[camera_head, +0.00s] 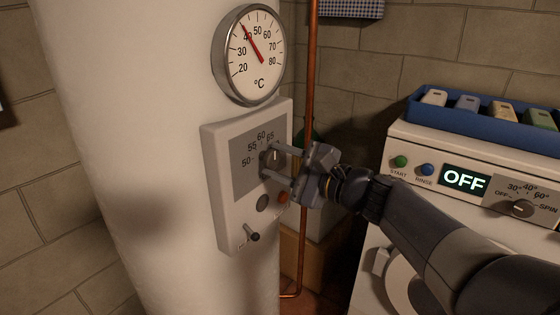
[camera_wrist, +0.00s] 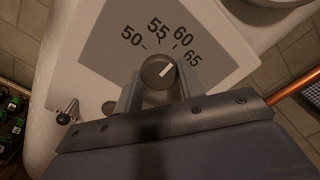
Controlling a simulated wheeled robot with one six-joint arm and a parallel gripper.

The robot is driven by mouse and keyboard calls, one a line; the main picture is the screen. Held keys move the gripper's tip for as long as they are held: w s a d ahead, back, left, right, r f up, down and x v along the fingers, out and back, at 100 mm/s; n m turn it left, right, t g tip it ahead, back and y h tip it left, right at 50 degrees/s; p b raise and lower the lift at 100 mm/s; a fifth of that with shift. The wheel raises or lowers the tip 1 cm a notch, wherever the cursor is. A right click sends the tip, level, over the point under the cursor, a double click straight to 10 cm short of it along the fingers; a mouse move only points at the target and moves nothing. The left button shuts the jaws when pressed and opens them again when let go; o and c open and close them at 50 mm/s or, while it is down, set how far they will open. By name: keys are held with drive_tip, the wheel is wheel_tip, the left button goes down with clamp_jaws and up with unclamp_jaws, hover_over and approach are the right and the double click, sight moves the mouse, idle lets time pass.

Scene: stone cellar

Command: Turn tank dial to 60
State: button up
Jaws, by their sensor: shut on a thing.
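The tank dial (camera_head: 275,156) is a dark round knob on the white control box of the tank. My gripper (camera_head: 271,161) is shut on it, with one finger on each side. In the wrist view the dial (camera_wrist: 157,72) lies between the two fingertips of my gripper (camera_wrist: 160,73). Its white pointer line leans up and to the right, about between the 60 and 65 marks. The scale (camera_wrist: 110,40) reads 50, 55, 60 and 65. The edges of the dial are partly hidden by the fingers.
A thermometer (camera_head: 249,55) above the box reads about 40. Below the dial are a grey disc (camera_head: 262,203), an orange button (camera_head: 282,197) and a small lever (camera_head: 251,233). A copper pipe (camera_head: 310,100) runs close behind my gripper. A washing machine (camera_head: 405,145) showing OFF stands right.

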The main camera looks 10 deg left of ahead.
drive_tip(key=o, duration=1)
drive_tip(key=shift+d, duration=0.15)
drive_tip(key=v, duration=1)
drive_tip(key=shift+s+d+f, duration=0.1)
drive_tip(key=shift+s+d, duration=0.1)
drive_tip(key=shift+d, duration=0.05)
drive_tip(key=shift+a, duration=0.1)
drive_tip(key=x, duration=1)
drive_tip(key=shift+w+a, duration=0.2)
drive_tip(key=shift+a, duration=0.1)
drive_tip(key=shift+d, duration=0.1)
